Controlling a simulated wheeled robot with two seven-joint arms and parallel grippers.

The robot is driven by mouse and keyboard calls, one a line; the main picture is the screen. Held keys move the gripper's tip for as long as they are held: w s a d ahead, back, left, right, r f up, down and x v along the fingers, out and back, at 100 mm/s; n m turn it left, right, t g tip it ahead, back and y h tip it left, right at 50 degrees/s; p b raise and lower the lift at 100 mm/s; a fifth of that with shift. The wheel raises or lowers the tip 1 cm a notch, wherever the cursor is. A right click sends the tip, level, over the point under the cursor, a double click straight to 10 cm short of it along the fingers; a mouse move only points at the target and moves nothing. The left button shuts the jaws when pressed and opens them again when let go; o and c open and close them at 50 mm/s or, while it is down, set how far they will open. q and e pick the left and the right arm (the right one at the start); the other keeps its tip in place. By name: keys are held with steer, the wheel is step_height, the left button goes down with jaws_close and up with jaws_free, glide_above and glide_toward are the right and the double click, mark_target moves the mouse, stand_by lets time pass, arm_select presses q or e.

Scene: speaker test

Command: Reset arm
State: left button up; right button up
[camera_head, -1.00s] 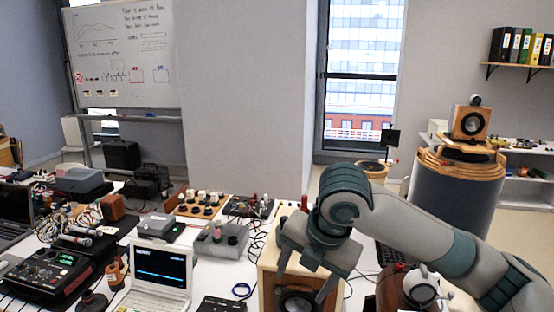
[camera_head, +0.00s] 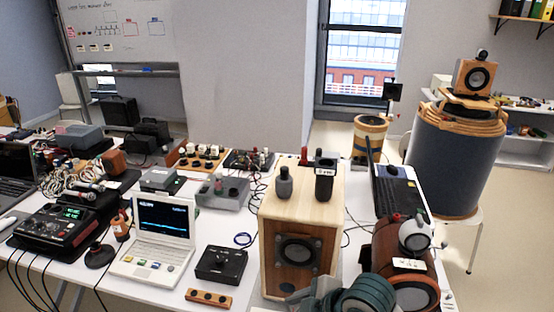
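Only a piece of my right arm (camera_head: 365,295), with teal and grey joints, shows at the bottom edge, in front of the wooden speaker. The fingers of my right gripper cannot be seen; they are cut off below the frame. My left arm and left gripper are not in view. The wooden speaker box (camera_head: 272,240) stands upright on the white table, its dark cone facing me. Two dark grey handheld pieces, a left one (camera_head: 283,184) and a right one (camera_head: 324,182), stand on its top. Its lower front right is partly hidden by my arm.
An open white laptop (camera_head: 165,222), a black knob box (camera_head: 221,264) and a black mixer (camera_head: 55,232) lie left of the speaker. A brown cylindrical device (camera_head: 385,250) and a dark keyboard (camera_head: 400,190) lie on its right. A large barrel (camera_head: 455,160) stands behind right.

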steer(key=s+d+f+m+h, duration=0.3)
steer(key=s+d+f+m, duration=0.5)
steer(key=s, duration=0.3)
steer(key=s+d+f+m+h, duration=0.2)
steer(key=s+d+f+m, duration=0.55)
steer(key=s+d, duration=0.35)
step_height(320, 180, down, 32)
steer(key=s+g+b, duration=0.2)
steer(key=b, duration=0.1)
steer(key=s+d+f+g+b, duration=0.1)
steer(key=s+d+f+b, duration=0.1)
steer(key=s+f, duration=1.6)
step_height(320, 180, down, 2)
steer(key=shift+d+n+h+b, duration=0.3)
steer(key=shift+d+n+h, duration=0.15)
steer(key=shift+d, duration=0.2)
